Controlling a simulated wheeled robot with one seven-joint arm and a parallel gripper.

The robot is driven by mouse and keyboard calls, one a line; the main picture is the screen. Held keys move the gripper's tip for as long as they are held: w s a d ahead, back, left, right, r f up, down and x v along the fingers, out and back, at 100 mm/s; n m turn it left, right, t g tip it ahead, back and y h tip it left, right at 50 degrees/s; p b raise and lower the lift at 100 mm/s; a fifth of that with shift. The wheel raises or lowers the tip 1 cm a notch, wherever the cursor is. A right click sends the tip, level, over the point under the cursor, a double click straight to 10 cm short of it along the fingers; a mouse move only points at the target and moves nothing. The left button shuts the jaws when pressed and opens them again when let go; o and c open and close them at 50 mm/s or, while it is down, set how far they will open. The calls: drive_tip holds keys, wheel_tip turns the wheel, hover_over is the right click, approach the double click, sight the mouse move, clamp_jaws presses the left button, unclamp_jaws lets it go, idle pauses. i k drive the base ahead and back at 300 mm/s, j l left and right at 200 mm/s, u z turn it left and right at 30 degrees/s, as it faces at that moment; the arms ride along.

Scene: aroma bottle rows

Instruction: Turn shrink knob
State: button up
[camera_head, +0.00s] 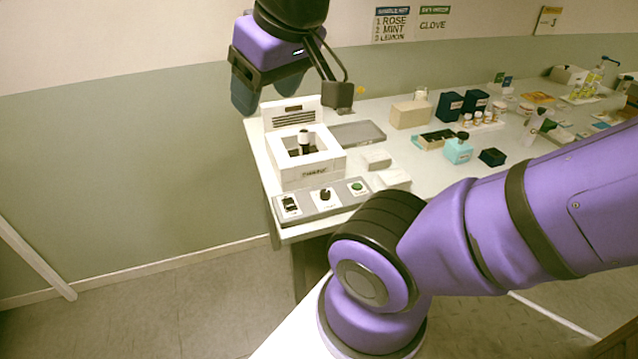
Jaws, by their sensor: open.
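A grey control strip (309,212) lies along the front left of the bench. The black round knob (325,194) sits on a white plate in its middle, with its label too small to read. A black switch (290,204) is left of it and a green button (357,187) is right of it. Behind stands a white open-topped machine (312,173) with a dark bottle (303,141) upright inside. My gripper (264,98) is open, high above and behind the machine at upper left, apart from the knob. Nothing shows between its fingers.
A grey tray (357,134) and small white blocks (377,160) lie right of the machine. My arm crosses the right foreground. Wall signs hang behind.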

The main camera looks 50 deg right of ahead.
sight(325, 194)
drive_tip(key=z, duration=1.2)
